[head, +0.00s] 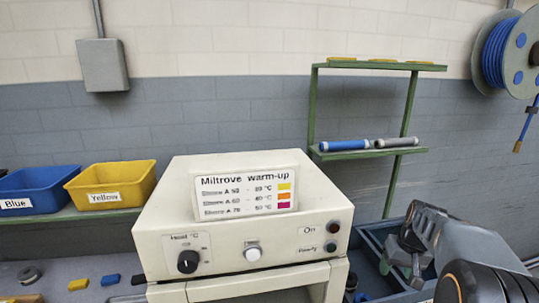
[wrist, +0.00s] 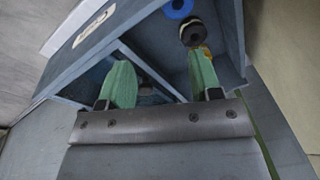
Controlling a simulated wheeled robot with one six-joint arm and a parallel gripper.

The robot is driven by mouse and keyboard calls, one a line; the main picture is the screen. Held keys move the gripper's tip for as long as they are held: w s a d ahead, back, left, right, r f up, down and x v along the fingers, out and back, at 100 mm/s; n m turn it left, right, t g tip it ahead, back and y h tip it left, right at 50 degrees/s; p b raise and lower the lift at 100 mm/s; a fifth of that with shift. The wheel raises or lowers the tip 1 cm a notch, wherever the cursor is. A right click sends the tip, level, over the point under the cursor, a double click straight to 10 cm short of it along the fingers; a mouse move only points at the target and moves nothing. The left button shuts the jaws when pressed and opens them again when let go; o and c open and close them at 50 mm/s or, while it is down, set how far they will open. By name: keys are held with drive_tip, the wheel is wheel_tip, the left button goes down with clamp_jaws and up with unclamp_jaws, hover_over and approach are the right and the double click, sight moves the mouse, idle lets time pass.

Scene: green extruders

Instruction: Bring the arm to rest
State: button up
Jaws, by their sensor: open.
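My arm shows at the lower right of the head view, bent, with its gripper (head: 392,268) low over a blue-grey divided bin (head: 372,240). In the wrist view my gripper (wrist: 162,75) has its two green fingers wide apart with nothing held between them. The fingers reach over the bin (wrist: 75,60) and its dividing wall. The right finger's tip appears close to a black and pale round piece (wrist: 193,32); I cannot tell whether they touch.
A cream warm-up machine (head: 245,235) stands left of my arm. A green rack (head: 312,110) holds a blue tube (head: 343,145) and a grey tube (head: 396,142). Blue (head: 40,190) and yellow (head: 112,183) bins sit at left. A blue ring (wrist: 178,8) lies in the bin. A hose reel (head: 505,55) hangs upper right.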

drive_tip(key=s+a+n+t, duration=0.2)
drive_tip(key=s+a, duration=1.2)
drive_tip(key=a, duration=0.3)
drive_tip(key=shift+s+a+r+h, duration=0.15)
drive_tip(key=shift+s+r+h, duration=0.05)
drive_tip(key=shift+r+h, duration=0.2)
drive_tip(key=shift+c, duration=0.4)
